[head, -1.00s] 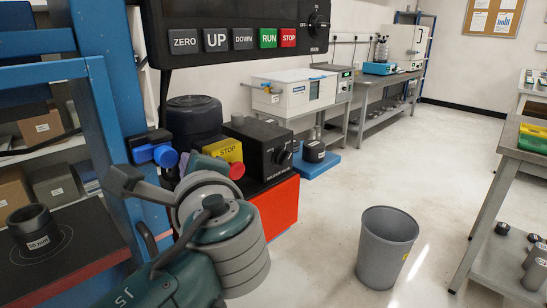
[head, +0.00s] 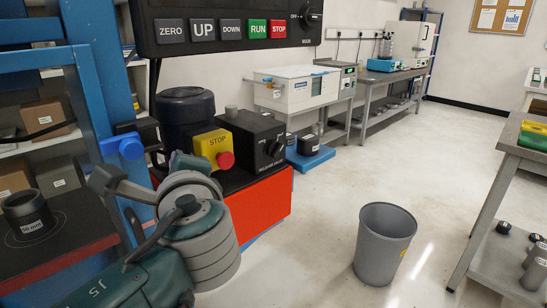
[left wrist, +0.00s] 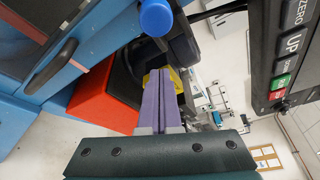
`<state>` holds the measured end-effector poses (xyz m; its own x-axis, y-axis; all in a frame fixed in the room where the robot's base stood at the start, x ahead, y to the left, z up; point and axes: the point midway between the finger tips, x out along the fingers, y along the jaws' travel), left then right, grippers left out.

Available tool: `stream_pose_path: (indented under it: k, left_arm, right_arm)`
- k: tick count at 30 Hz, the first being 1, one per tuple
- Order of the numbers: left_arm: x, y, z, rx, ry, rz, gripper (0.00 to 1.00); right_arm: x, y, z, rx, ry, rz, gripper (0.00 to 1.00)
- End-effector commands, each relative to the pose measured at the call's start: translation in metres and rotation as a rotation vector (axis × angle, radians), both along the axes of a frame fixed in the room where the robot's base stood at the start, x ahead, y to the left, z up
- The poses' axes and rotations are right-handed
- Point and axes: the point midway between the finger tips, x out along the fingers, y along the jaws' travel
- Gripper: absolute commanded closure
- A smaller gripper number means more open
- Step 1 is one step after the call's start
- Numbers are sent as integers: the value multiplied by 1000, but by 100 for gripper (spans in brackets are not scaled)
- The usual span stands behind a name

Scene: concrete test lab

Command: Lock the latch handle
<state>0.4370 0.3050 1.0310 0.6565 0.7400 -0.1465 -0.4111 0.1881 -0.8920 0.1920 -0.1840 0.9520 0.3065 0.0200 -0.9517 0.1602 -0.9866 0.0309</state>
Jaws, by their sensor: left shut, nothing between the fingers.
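In the left wrist view, the knob (left wrist: 156,18) is at the top centre, beyond and above my fingertips. My left gripper (left wrist: 161,72) has its purple fingers pressed together, with nothing between them. The fingers are apart from the knob in the picture. In the head view my left wrist stands just below and right of the knob, and the fingers are hidden. My right gripper is not in view.
A black control panel (head: 229,30) hangs above. Right of the post are a yellow STOP box (head: 207,143), a black box (head: 250,140) and a red base (head: 262,208). A grey bin (head: 384,245) stands on the floor. A labelled cup (head: 27,214) stands on the left platform.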

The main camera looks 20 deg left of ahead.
Motion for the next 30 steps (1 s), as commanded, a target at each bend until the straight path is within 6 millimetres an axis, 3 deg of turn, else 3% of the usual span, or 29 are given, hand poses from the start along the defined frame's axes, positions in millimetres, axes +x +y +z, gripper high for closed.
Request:
stream_pose_path:
  k: [3,12,30]
  left_arm:
    - [-22,-28,4,-9,3,-5,100]
    - [-56,-66,12,-7,3,-5,100]
    - [-62,-73,15,-5,1,-5,100]
  right_arm:
    - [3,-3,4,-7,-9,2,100]
    - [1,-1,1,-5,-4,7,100]
    - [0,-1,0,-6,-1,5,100]
